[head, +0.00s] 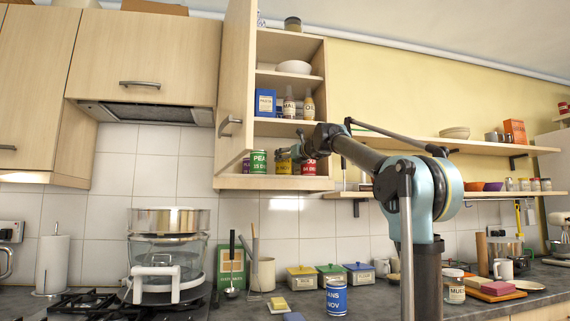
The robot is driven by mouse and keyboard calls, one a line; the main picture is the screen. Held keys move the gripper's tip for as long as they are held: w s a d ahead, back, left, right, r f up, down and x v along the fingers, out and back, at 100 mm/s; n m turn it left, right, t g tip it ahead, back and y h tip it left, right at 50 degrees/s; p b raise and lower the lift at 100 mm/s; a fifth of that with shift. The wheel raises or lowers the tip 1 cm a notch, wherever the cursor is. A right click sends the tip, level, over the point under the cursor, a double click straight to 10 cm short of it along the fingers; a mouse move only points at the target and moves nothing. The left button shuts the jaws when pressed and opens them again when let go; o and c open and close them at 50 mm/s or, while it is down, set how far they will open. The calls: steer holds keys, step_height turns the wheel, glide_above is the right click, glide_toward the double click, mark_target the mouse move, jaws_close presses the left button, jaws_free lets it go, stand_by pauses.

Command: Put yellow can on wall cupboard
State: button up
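The yellow can (283,162) is at the bottom compartment of the open wall cupboard (287,183), between a green can (258,162) and a red can (308,167). It looks upright and is partly hidden by my gripper. I cannot tell whether it rests on the cupboard floor. My gripper (294,154) reaches into the cupboard from the right, right at the yellow can. Its fingers are too small and dark to tell whether they are shut on the can or apart from it.
The cupboard door (236,85) stands open on the left. Shelves above hold a blue box (265,103), bottles and a white bowl (294,67). Open wall shelves (450,145) lie to the right. Below, the counter carries a blue can (336,297), several tins and a glass cooker (167,250).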

steer(key=v, duration=0.8)
steer(key=shift+s, duration=0.1)
steer(key=s+d+f+n+g+h, duration=0.15)
steer(key=s+f+n, duration=0.5)
steer(key=f, duration=0.65)
steer(key=s+d+f+n+g, duration=0.25)
steer(key=s+f+n, duration=0.4)
steer(key=f, duration=0.65)
steer(key=s+d+f+n+g+h, duration=0.1)
steer(key=s+f+n+g, duration=0.2)
steer(key=s+f+n, duration=0.7)
steer(key=s+d+f+n+g+h, duration=0.2)
steer(key=s+d+f, duration=0.3)
steer(key=f, duration=0.8)
steer(key=s+d+f+n+g+h, duration=0.2)
steer(key=s+d+f, duration=0.3)
steer(key=s+f, duration=0.3)
steer(key=s+d+f+n+g+h, duration=0.1)
steer(key=s+d+f, duration=0.5)
steer(key=f, duration=1.1)
steer(key=shift+s+f+n+g+h, duration=0.4)
steer(key=shift+n+h, duration=0.4)
steer(key=shift+h, duration=0.35)
